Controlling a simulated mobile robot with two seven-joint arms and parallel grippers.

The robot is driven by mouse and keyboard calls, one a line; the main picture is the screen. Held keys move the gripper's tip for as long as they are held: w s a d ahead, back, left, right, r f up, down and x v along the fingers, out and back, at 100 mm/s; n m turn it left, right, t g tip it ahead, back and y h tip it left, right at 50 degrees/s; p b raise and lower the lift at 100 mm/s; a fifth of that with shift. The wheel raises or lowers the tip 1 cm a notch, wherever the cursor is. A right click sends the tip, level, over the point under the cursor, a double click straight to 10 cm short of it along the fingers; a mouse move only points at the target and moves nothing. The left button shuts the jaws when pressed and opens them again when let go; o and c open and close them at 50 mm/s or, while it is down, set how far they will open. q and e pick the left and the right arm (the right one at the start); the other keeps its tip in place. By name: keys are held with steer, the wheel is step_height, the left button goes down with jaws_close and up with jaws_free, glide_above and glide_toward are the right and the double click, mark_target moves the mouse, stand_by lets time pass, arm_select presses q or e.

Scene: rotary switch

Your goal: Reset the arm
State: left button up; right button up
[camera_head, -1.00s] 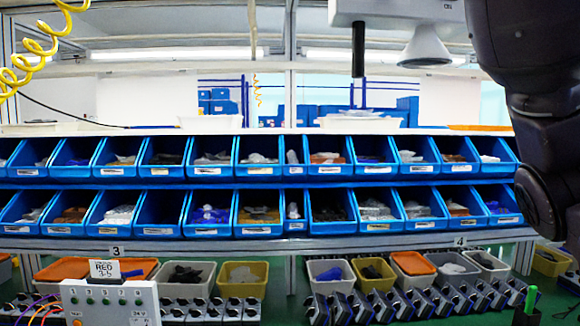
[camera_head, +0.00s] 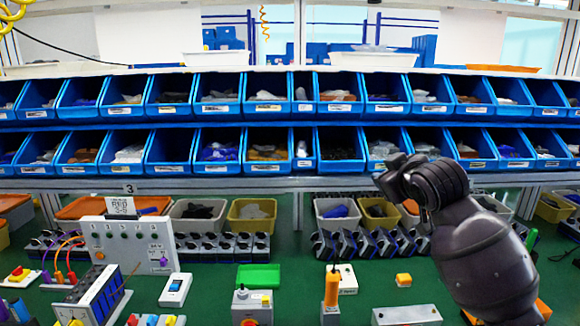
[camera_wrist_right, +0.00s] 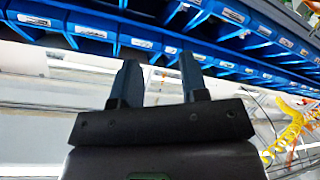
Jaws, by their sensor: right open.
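My right arm comes in from the right in the head view, dark grey, with its wrist raised above the green table. The fingers of my right gripper are not clear in the head view. In the right wrist view my right gripper (camera_wrist_right: 158,82) shows two dark fingers spread apart, with nothing between them. The blue shelf bins appear beyond the fingertips, upside down in this view. My left gripper is not in view. A grey control box with a red knob and a yellow part (camera_head: 252,306) stands on the table at the front middle.
A white panel box (camera_head: 130,245) with cables stands at left. Blue bins (camera_head: 228,150) fill the shelves behind.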

steer(key=s+d+f+m, duration=0.1)
steer(key=s+f, duration=0.3)
steer(key=f, duration=0.5)
steer(key=s+d+f+m+g, duration=0.1)
steer(key=s+d+f, duration=0.15)
steer(key=f, duration=0.65)
steer(key=s+d+f+m, duration=0.1)
steer(key=s+f, duration=0.3)
steer(key=f, duration=0.5)
steer(key=s+d+f+m+h, duration=0.1)
steer(key=s+f, duration=0.8)
steer(key=s, duration=0.3)
steer(key=s+d+f+m+g+h, duration=0.1)
steer(key=s+f+m, duration=0.1)
steer(key=s+f, duration=0.7)
steer(key=s, duration=0.4)
steer(key=shift+f+g, duration=0.15)
steer(key=shift+g, duration=0.15)
